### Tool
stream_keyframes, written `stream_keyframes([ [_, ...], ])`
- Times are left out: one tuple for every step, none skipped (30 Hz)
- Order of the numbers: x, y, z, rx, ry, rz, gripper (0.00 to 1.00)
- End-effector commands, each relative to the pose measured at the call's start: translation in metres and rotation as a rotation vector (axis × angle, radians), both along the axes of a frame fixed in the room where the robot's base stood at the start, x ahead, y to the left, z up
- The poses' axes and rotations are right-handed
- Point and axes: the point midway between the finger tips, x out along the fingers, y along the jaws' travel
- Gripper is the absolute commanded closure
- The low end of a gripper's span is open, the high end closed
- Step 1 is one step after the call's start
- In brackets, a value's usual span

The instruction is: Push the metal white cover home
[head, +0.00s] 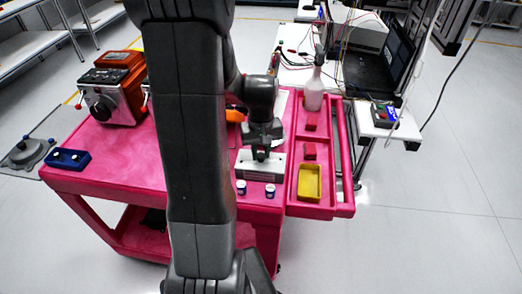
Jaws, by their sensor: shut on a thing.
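The metal white cover (272,166) shows as a pale block with a greyer front on the pink cart top, right of my upright arm link. My gripper (261,156) points down at the top of the cover and is shut on it. The fingertips are small and dark here, and their exact hold is hard to see. My arm link hides part of the cart top to the left of the cover. I cannot tell how the cover sits on what is under it.
Two small white-and-blue jars (241,187) stand just in front of the cover. A pink tray (312,211) at right holds a yellow bin (310,183) and a spray bottle (314,92). An orange-and-grey machine (112,88) and a blue block (68,159) are at left.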

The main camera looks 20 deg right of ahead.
Motion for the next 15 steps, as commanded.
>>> stream_keyframes([
  [0.0003, -0.0002, 0.0001, -0.001, -0.001, 0.001, 1.00],
  [0.0004, -0.0003, -0.0001, -0.001, -0.001, 0.001, 1.00],
  [0.0003, -0.0002, -0.0003, -0.001, -0.001, 0.001, 1.00],
  [0.0003, -0.0002, -0.0005, -0.001, -0.001, 0.001, 1.00],
  [0.0003, -0.0002, -0.0006, -0.001, -0.001, 0.001, 1.00],
  [0.0003, -0.0002, -0.0006, -0.001, -0.001, 0.001, 1.00],
  [0.0003, -0.0002, -0.0005, -0.001, -0.001, 0.001, 1.00],
  [0.0003, -0.0002, -0.0005, -0.001, -0.001, 0.001, 1.00],
  [0.0003, -0.0001, -0.0005, -0.001, -0.001, 0.001, 1.00],
  [0.0003, -0.0001, -0.0005, -0.001, -0.001, 0.001, 1.00],
  [0.0003, -0.0001, -0.0006, -0.001, -0.001, 0.001, 1.00],
  [0.0002, -0.0001, -0.0006, -0.001, -0.001, 0.001, 0.68],
  [0.0002, -0.0001, -0.0007, -0.001, -0.001, 0.001, 0.62],
  [0.0002, -0.0001, -0.0007, -0.001, -0.001, 0.001, 0.56],
  [0.0002, -0.0001, -0.0007, -0.001, -0.001, 0.001, 0.50],
])
